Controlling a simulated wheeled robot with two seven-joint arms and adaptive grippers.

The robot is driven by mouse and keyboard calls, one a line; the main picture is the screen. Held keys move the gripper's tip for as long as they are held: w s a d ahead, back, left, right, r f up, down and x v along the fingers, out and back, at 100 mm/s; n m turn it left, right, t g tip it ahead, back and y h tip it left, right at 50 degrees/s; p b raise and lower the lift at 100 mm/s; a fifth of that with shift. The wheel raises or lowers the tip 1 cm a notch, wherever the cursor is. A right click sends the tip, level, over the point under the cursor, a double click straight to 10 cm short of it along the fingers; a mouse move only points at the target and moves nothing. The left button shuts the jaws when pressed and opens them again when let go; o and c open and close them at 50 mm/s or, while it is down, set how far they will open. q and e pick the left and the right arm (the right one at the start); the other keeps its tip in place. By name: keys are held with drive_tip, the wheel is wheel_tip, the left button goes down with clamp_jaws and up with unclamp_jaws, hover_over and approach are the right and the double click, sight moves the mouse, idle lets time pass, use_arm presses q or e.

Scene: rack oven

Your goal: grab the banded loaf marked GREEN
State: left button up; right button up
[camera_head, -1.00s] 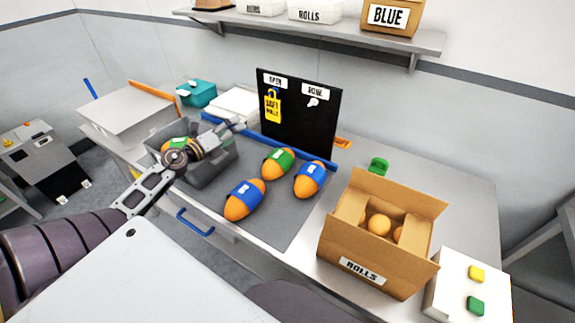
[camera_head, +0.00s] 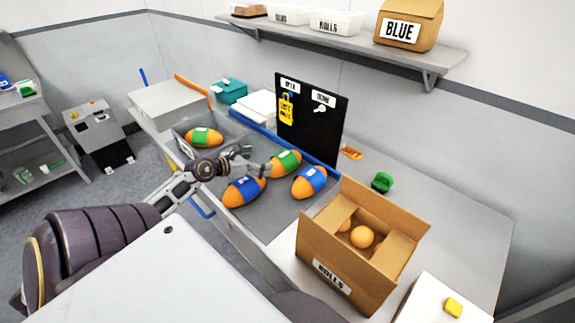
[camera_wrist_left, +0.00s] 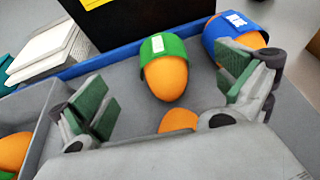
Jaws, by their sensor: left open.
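A green-banded orange loaf (camera_head: 285,163) lies on the grey mat, its white label partly readable as a mark only. In the left wrist view this loaf (camera_wrist_left: 166,77) shows ahead, between the two finger lines. My left gripper (camera_head: 252,162) is open and empty, just left of that loaf. Another green-banded loaf (camera_head: 203,137) lies in the grey bin (camera_head: 182,146). Blue-banded loaves lie near the gripper (camera_head: 240,194) and to the right (camera_head: 310,182). The right gripper is not in view.
A blue rail (camera_head: 265,137) and a black board (camera_head: 310,115) stand behind the loaves. An open carton of rolls (camera_head: 320,255) stands at the right. The counter at the right back is mostly clear.

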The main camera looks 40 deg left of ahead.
use_arm(q)
drive_tip(key=shift+s+a+f, duration=0.1)
drive_tip(key=shift+a+f, duration=0.05)
drive_tip(key=shift+a, duration=0.05)
drive_tip(key=shift+w+d, duration=0.15)
drive_tip(key=shift+w, duration=0.25)
approach(284, 155)
drive_tip(key=shift+f+p+x, duration=0.25)
drive_tip(key=shift+p+x, duration=0.15)
drive_tip(key=shift+x, duration=1.95)
drive_tip(key=shift+d, duration=0.1)
drive_tip(key=shift+x, duration=2.6)
drive_tip(key=c, duration=1.3)
drive_tip(key=shift+r, duration=0.2)
drive_tip(key=shift+c, duration=0.2)
wheel_tip(284, 155, up, 18)
drive_tip(key=shift+b, duration=0.35)
